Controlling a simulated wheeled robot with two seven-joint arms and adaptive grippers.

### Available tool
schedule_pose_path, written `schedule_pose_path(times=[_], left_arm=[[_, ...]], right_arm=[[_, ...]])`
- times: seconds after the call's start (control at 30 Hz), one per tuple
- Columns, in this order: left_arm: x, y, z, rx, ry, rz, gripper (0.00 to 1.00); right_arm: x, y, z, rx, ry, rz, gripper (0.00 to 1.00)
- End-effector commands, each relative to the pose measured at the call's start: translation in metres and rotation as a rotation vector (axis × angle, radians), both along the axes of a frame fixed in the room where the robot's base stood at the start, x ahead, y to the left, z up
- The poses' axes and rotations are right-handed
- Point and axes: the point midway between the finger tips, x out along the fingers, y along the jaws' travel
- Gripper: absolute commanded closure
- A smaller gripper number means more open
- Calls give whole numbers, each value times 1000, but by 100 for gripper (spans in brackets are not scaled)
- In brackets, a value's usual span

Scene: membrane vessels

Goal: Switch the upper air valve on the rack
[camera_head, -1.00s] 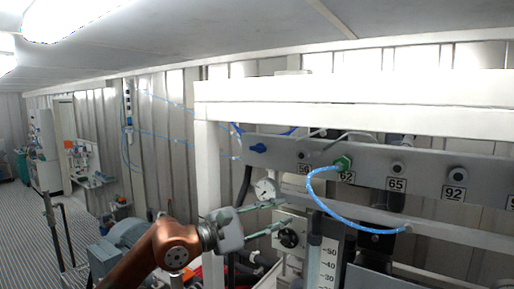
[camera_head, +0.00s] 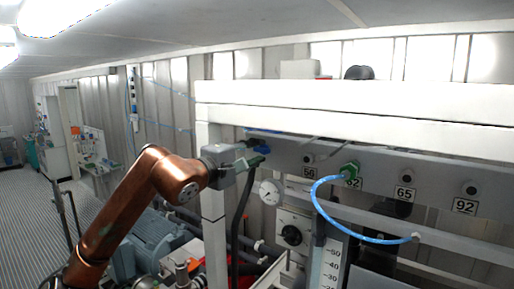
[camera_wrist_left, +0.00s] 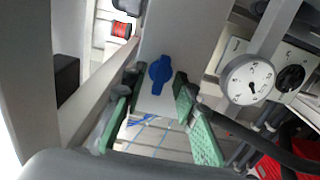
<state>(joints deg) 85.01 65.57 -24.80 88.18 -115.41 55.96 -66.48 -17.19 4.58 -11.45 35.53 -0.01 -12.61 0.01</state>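The upper air valve has a blue knob (camera_wrist_left: 160,74) on the grey panel at the rack's upper left. In the left wrist view its handle lies along the panel, between and just beyond my green fingertips. My left gripper (camera_head: 260,152) is open at the knob, with a finger on either side; it also shows in the left wrist view (camera_wrist_left: 156,84). I cannot tell whether the fingers touch the knob. In the head view the gripper mostly hides the knob. My right gripper is out of view.
A round pressure gauge (camera_head: 270,192) and a box with a black knob (camera_head: 291,235) sit below the panel. A white rack post (camera_head: 212,225) stands close to my left gripper. Open floor lies left.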

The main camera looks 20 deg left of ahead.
Motion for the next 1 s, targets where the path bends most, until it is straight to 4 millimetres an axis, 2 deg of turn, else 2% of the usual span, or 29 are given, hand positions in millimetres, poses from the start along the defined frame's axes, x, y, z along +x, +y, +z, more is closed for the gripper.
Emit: schedule_pose_path(times=[0.33,0.73,1.0], left_arm=[[5,-2,-1,0,1,0,73],[5,-2,-1,-1,1,0,100],[5,-2,-2,0,2,0,100]], right_arm=[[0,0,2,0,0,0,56],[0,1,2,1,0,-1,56],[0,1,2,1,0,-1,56]])
